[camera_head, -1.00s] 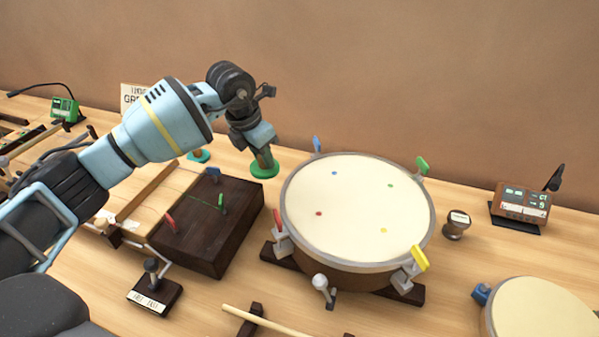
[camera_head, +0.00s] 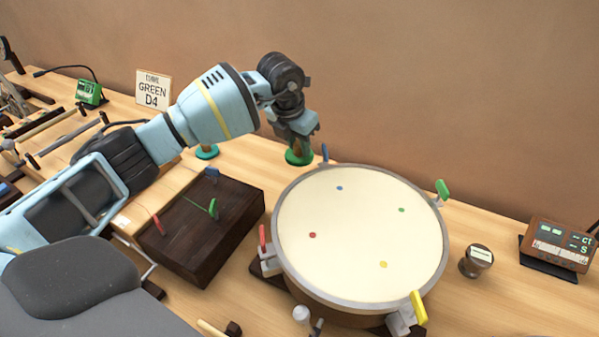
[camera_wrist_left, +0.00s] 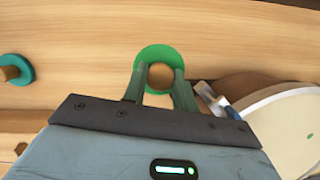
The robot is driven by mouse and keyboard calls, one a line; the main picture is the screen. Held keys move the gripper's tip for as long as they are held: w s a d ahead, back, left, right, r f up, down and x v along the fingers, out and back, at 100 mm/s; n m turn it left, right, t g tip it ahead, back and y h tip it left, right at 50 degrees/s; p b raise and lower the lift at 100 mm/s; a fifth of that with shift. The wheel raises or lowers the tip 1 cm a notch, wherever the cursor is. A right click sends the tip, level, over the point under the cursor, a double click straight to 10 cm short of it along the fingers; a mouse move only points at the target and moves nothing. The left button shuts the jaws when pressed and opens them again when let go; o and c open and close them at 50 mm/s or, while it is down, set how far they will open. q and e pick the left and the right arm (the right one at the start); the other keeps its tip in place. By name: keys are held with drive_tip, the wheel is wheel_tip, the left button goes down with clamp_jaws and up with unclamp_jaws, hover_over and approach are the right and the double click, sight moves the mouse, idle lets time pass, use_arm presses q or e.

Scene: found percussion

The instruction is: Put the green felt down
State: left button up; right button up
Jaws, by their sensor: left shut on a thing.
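My left gripper (camera_head: 296,138) is shut on the wooden handle of the green felt (camera_head: 299,159), a round green disc. The gripper points down behind the drum's far left rim, close to the blue peg (camera_head: 325,152). In the left wrist view the green felt (camera_wrist_left: 144,60) lies below the fingers (camera_wrist_left: 160,88), which sit either side of its brown handle. I cannot tell whether the disc touches the table. My right gripper is not in view.
The large drum (camera_head: 278,205) with coloured pegs stands right of the felt. A teal felt (camera_head: 207,153) stands to the left, behind a dark wooden block (camera_head: 205,245). A sign (camera_head: 152,91) reads "GREEN D4". A stamp-like piece (camera_head: 476,262) and a brown meter (camera_head: 556,246) are at right.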

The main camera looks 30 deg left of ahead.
sight(290, 163)
use_arm(q)
drive_tip(key=shift+f, duration=4)
drive_tip(key=shift+f, duration=0.2)
drive_tip(key=o, duration=1)
drive_tip(key=shift+c, duration=0.2)
drive_tip(key=v, duration=1.2)
drive_tip(key=shift+r+p, duration=0.25)
drive_tip(key=shift+p, duration=0.05)
drive_tip(key=shift+w, duration=0.1)
